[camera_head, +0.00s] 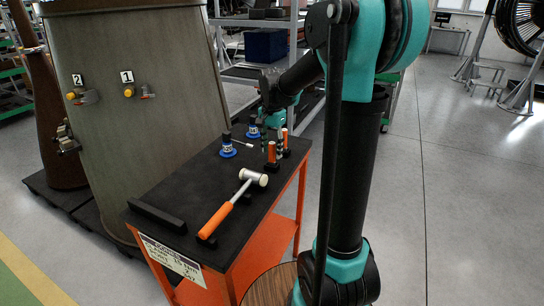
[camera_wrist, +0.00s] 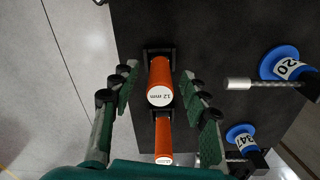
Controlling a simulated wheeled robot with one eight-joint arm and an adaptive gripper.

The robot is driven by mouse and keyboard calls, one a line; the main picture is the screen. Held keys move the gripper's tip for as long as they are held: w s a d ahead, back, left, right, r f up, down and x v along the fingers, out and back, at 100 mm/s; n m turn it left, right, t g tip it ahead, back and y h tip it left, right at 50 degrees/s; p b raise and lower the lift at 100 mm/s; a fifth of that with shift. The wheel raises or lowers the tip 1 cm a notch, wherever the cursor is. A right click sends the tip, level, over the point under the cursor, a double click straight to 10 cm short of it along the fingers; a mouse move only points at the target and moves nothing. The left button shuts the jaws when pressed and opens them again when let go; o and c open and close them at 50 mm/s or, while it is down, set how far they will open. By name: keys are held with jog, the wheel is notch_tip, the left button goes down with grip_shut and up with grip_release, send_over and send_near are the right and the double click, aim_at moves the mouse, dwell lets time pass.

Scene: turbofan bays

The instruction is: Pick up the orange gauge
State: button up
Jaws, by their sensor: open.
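Two orange cylindrical gauges stand upright in black holders on the cart's black top. In the wrist view, one gauge (camera_wrist: 160,78), marked "12 mm" on its white end, lies between my gripper's fingers, with gaps on both sides. The second orange gauge (camera_wrist: 164,137) shows below it, nearer the palm in the picture. In the head view the gauges (camera_head: 271,153) stand at the cart's far right corner. My gripper (camera_wrist: 159,75) is open and empty, pointing down over them. In the head view the arm and gripper partly hide that corner.
Blue-based tools marked "20" (camera_wrist: 283,66) and "34" (camera_wrist: 240,136) stand to the right in the wrist view. A mallet with an orange handle (camera_head: 217,220) lies on the cart top (camera_head: 180,190). A large grey-brown engine panel (camera_head: 140,90) stands left of the cart. Open floor lies right.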

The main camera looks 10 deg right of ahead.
grip_shut()
jog(key=shift+r, duration=0.15)
notch_tip(320, 180, up, 20)
dwell(0.8)
